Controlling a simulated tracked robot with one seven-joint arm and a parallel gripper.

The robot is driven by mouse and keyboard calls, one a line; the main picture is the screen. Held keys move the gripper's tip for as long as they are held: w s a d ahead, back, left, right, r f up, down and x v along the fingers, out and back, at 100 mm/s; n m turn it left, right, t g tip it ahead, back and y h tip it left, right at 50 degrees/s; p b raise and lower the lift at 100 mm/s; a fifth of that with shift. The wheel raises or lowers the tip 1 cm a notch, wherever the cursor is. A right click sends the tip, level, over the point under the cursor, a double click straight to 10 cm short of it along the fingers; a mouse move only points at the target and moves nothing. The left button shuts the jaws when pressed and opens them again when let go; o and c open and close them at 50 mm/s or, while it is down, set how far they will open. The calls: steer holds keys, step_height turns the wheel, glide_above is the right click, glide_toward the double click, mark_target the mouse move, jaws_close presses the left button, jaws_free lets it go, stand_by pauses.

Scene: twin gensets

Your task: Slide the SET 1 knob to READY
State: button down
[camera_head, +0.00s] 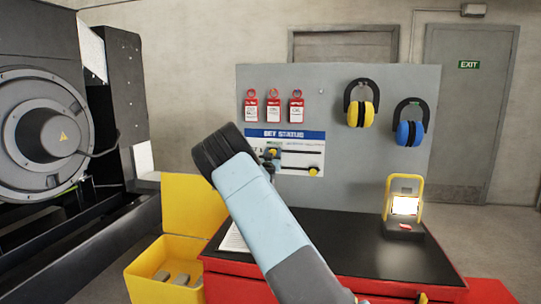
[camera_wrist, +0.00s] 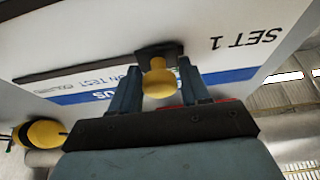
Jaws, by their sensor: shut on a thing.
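The SET STATUS board (camera_head: 285,134) is a white sign with a blue header and two dark horizontal slots. The yellow SET 1 knob (camera_wrist: 158,82) sits on a dark slider at the left end of the upper slot, as seen in the head view. In the wrist view the board is upside down, with the "SET 1" label (camera_wrist: 243,38) beside the slider. My gripper (camera_wrist: 159,70) is shut on the SET 1 knob, one finger on each side. In the head view my gripper (camera_head: 272,158) is small and partly hidden by my arm.
A second yellow knob (camera_head: 313,171) sits at the right of the lower slot. Red tags (camera_head: 274,110) hang above the board; yellow (camera_head: 361,112) and blue (camera_head: 409,131) ear defenders hang right. Below are a black-topped red cabinet (camera_head: 350,250), a lamp (camera_head: 404,207) and a yellow box (camera_head: 160,275).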

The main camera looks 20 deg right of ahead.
steer(key=shift+a+f, duration=0.1)
steer(key=shift+a, duration=0.25)
steer(key=c, duration=0.8)
jaws_free()
steer(key=shift+a, duration=0.1)
steer(key=shift+s, duration=0.1)
steer(key=shift+s, duration=0.2)
steer(key=v, duration=1.3)
steer(key=shift+a+f, duration=0.1)
